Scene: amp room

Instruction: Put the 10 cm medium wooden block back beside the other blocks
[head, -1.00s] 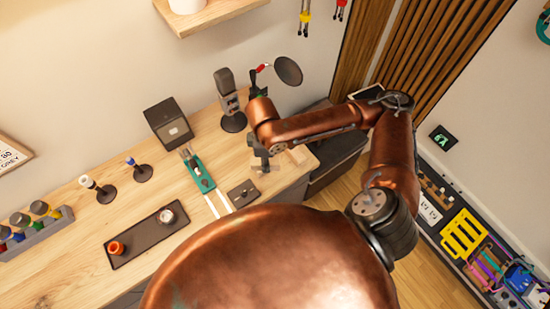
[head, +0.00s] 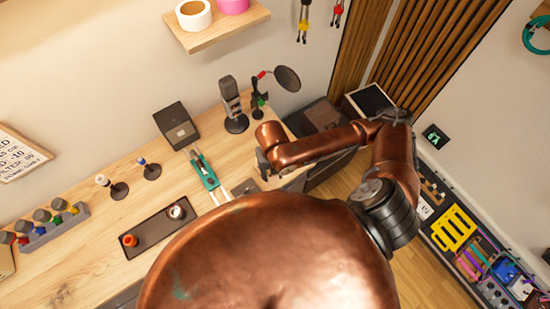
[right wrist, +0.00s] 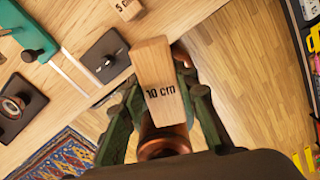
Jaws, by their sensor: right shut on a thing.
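The 10 cm wooden block (right wrist: 160,85) is pale, with "10 cm" printed on its side. In the right wrist view it stands between the green fingers of my right gripper (head: 263,166), which is shut on it. In the head view this gripper is at the right end of the wooden desk, and the held block cannot be made out there. Another wooden block, marked "5 cm" (right wrist: 127,8), lies on the desk at the top of the right wrist view, apart from the held block. My left gripper is not in view.
The desk (head: 85,215) also bears a microphone (head: 233,105), a dark box (head: 176,125), a green tool (head: 204,170) and a dark tray (head: 155,227). A small dark plate (right wrist: 106,54) lies near the desk edge. Wooden floor (right wrist: 250,80) shows beyond the edge.

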